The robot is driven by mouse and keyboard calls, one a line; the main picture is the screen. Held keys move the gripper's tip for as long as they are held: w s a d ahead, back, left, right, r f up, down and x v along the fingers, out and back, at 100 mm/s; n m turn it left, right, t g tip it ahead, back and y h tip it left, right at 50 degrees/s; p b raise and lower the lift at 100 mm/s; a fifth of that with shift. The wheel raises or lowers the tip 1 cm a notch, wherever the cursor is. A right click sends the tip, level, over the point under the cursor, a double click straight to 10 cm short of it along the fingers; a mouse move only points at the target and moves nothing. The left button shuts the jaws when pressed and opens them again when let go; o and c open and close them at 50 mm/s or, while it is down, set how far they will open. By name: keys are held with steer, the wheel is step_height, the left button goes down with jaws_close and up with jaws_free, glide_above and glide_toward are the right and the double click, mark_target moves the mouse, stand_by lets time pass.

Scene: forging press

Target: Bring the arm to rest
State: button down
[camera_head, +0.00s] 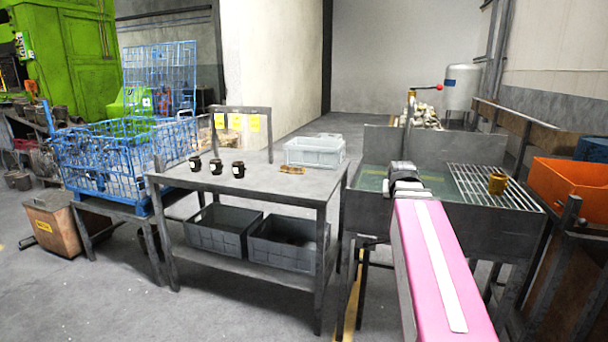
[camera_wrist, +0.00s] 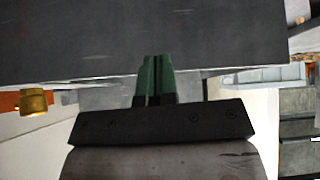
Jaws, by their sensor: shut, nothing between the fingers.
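My arm, with a pink link, reaches forward from the bottom right of the head view to the front of the metal sink table (camera_head: 365,213). Its grey wrist end is over the front edge of the basin, and the fingertips cannot be made out there. In the wrist view my gripper (camera_wrist: 157,62) shows two green fingers pressed together, with nothing between them. A dark flat surface (camera_wrist: 150,25) fills the top of that view behind the fingers; whether they touch it I cannot tell.
A brass-coloured cup (camera_head: 497,183) stands on the wire rack (camera_head: 470,180), right of my wrist. Left is a grey table (camera_head: 250,187) with three dark cups (camera_head: 216,166) and a grey crate (camera_head: 313,152). An orange bin (camera_head: 570,188) is at far right. Floor is clear in front.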

steer(key=s+a+f+n+g, duration=0.1)
steer(key=s+a+f, duration=0.3)
steer(key=f, duration=0.6)
steer(key=s+a+f+g+y, duration=0.1)
steer(key=s+a+f+g, duration=0.2)
steer(key=s+f, duration=0.3)
steer(key=s+a+f+n+g+y, duration=0.1)
steer(key=s+a+f+g, duration=0.2)
steer(key=f, duration=1.1)
steer(key=s+a, duration=0.1)
steer(key=a, duration=0.1)
steer(key=shift+s+a+n, duration=0.3)
steer(key=shift+s+a, duration=0.1)
steer(key=shift+w+f, duration=0.1)
